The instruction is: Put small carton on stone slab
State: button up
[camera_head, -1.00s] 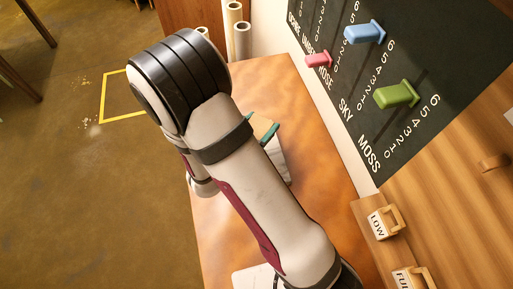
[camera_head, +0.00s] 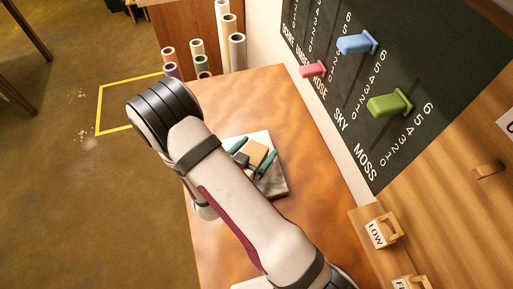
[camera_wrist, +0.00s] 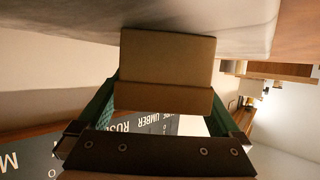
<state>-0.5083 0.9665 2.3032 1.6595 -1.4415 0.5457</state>
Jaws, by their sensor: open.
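The small carton (camera_head: 257,153) is a tan box at the stone slab (camera_head: 276,184), a pale grey-white block on the wooden table. My gripper (camera_head: 252,158) is open, with one green finger on each side of the carton. In the wrist view, the carton (camera_wrist: 165,75) fills the middle, between the spread green fingers of my gripper (camera_wrist: 163,112), with small gaps at its sides. Its far end meets the pale face of the slab (camera_wrist: 225,22) and appears to touch it. My arm hides part of the slab in the head view.
A dark board (camera_head: 400,60) with pink (camera_head: 313,69), blue (camera_head: 356,44) and green (camera_head: 389,103) pegs stands at right. Handled blocks, one marked LOW (camera_head: 381,231), sit at lower right. Several rolled tubes (camera_head: 237,52) stand behind the table. The table right of the slab is clear.

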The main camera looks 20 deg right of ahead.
jog(key=shift+r, duration=0.15)
jog(key=v, duration=1.1)
jog(key=shift+a+r, duration=0.1)
jog(key=shift+s+a, duration=0.15)
jog(key=shift+a, duration=0.1)
jog(key=w+a+r+n+g+y, duration=0.15)
jog(key=a+r+g+y, duration=0.25)
jog(key=a+r+y, duration=0.55)
jog(key=s+d+r+n+g+y, duration=0.1)
jog(key=s+d+r+g, duration=0.1)
jog(key=s+d, duration=0.4)
jog(key=s+d+r+n+g+y, duration=0.1)
jog(key=s+d, duration=0.5)
jog(key=s, duration=0.6)
jog(key=r+g, duration=0.1)
jog(key=g, duration=0.1)
jog(key=shift+s+g, duration=0.2)
jog(key=shift+g, duration=0.2)
